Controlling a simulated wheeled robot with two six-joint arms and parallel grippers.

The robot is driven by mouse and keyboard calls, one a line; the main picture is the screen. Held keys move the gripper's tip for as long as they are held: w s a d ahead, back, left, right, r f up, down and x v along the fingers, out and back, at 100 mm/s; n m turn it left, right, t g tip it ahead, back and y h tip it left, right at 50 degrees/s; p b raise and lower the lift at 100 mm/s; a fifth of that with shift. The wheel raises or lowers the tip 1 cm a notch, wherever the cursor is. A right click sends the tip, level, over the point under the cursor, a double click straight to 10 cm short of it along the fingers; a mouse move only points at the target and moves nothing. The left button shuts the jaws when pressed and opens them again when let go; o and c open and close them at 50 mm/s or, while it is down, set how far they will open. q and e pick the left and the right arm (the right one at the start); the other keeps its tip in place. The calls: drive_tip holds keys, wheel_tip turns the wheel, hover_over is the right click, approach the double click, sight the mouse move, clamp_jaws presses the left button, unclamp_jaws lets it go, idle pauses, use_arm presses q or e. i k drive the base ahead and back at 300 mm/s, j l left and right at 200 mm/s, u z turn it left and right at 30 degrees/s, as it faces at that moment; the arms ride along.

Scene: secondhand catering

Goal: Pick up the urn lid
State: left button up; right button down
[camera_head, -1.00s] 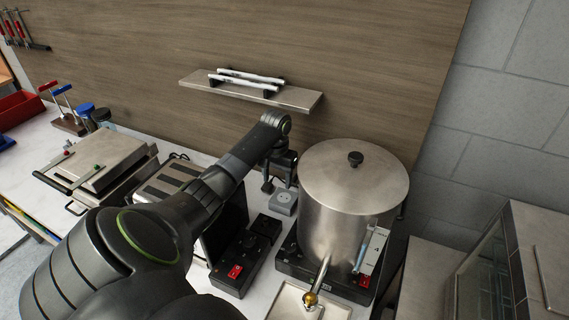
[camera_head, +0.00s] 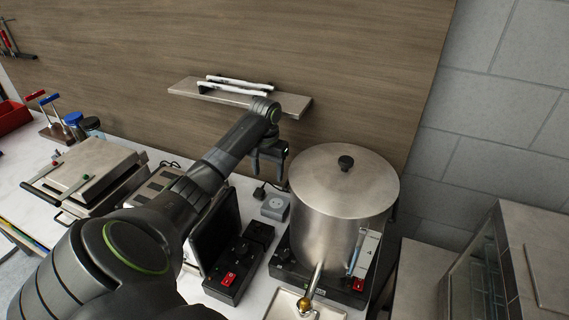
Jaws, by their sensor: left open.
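The urn lid (camera_head: 320,180) is a round brushed-metal disc with a small black knob (camera_head: 345,162) in its middle. It sits on top of the tall metal urn (camera_head: 325,240), right of centre in the head view. My left gripper (camera_head: 268,180) hangs from the end of my left arm, left of the lid and apart from it. It is open, its fingers pointing down and partly hard to make out against the dark arm. My right gripper is not in view.
The urn stands on a black base with a red switch (camera_head: 358,284); its tap (camera_head: 305,303) is at the front. A grey socket box (camera_head: 275,207) lies left of the urn. A wall shelf (camera_head: 290,101) is above, behind my arm. A contact grill (camera_head: 90,165) stands left.

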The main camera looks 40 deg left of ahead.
sight(337, 180)
drive_tip(key=k+l, duration=0.2)
drive_tip(key=k, duration=0.25)
drive_tip(key=k+l, duration=0.25)
drive_tip(key=k, duration=0.25)
drive_tip(key=k+l, duration=0.2)
drive_tip(key=k, duration=0.25)
